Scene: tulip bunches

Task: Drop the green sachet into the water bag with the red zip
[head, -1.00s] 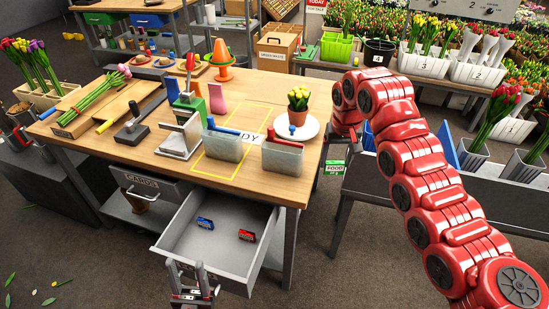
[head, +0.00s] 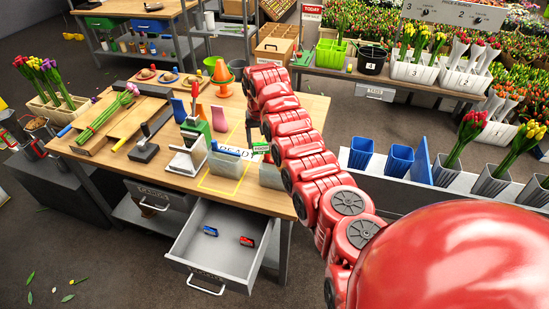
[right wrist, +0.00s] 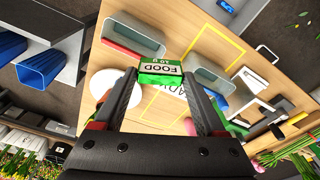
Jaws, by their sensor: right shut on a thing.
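The green sachet (head: 260,148) has a white label reading FOOD. My right gripper (head: 259,139) is shut on it and holds it above the table near the two water bags. In the right wrist view the sachet (right wrist: 160,73) sits between the fingertips (right wrist: 163,80). The grey, clear-sided bag with the red zip (head: 269,177) stands at the table's front right, partly behind my arm. In the right wrist view that bag (right wrist: 132,38) lies up and left of the sachet, its red strip showing. The other grey bag (head: 228,164) stands to its left. My left gripper is out of view.
An open drawer (head: 224,250) juts from the table's front, with a blue item (head: 210,231) and a red item (head: 247,241) inside. A white plate (right wrist: 102,84) shows beside my fingers in the wrist view. A stamp press (head: 188,155) stands left of the bags.

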